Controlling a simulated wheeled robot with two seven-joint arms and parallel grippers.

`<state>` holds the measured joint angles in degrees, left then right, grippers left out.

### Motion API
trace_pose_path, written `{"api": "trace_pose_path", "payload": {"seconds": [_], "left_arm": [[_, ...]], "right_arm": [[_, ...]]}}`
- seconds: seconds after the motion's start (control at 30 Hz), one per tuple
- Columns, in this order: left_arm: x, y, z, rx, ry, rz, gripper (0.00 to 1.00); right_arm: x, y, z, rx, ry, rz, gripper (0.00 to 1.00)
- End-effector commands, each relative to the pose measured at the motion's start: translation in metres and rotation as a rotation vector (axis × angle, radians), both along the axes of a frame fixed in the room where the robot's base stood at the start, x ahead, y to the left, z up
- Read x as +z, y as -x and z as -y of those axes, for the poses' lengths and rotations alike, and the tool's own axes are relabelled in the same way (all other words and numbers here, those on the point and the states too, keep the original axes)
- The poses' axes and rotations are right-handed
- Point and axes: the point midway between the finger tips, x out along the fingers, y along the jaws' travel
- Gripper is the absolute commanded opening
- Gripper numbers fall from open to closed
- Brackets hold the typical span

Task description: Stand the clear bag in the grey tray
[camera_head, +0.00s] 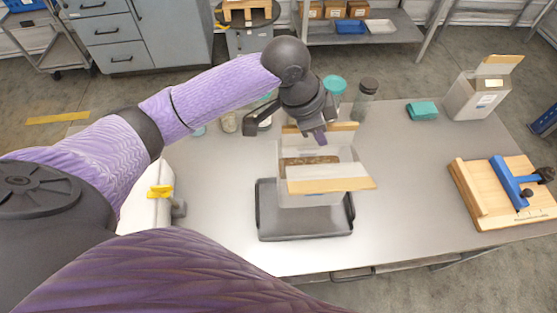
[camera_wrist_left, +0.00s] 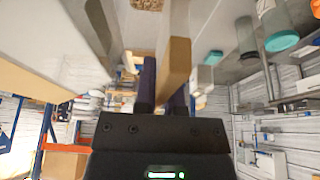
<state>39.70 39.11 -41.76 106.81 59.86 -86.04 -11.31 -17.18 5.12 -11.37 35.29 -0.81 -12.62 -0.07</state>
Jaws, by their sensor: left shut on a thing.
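The clear bag (camera_head: 309,199) is a pale, box-shaped, partly see-through container with tan strips along its front and back top edges. Brown material shows inside it. My left gripper (camera_head: 318,137) comes from behind and above and is shut on the tan strip at the back edge. In the left wrist view the gripper (camera_wrist_left: 163,88) has its dark fingers on both sides of this tan strip (camera_wrist_left: 177,62). The bag looks upright over the back part of the grey tray (camera_head: 305,233). I cannot tell whether its bottom touches the tray. My right gripper is not in view.
Lidded jars, one teal (camera_head: 335,84) and one dark-capped (camera_head: 366,95), stand behind the bag. A teal block (camera_head: 421,111) and a pale box (camera_head: 474,100) sit at the back right. A wooden board with a blue clamp (camera_head: 512,183) lies at right. The table between is clear.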

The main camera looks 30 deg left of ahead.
Motion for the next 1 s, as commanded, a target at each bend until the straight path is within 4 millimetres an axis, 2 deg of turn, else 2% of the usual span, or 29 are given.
{"api": "trace_pose_path", "payload": {"seconds": [0.07,0.17,0.4,0.57,0.73,1.0], "left_arm": [[0.002,0.002,0.003,-0.009,0.004,0.003,0.00],[-0.007,0.003,0.004,-0.012,0.006,0.000,0.00],[-0.054,0.003,0.003,-0.011,0.003,0.001,0.00],[-0.071,0.003,0.003,-0.012,0.003,0.000,0.00],[-0.098,0.003,0.003,-0.011,0.004,0.000,0.00],[-0.099,0.003,0.003,-0.012,0.003,0.003,0.00]], "right_arm": [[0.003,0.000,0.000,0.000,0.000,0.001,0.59],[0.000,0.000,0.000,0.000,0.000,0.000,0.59],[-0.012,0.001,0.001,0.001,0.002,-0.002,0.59],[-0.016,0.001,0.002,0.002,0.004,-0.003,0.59],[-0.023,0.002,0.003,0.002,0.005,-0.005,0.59],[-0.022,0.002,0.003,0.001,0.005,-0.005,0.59]]}}
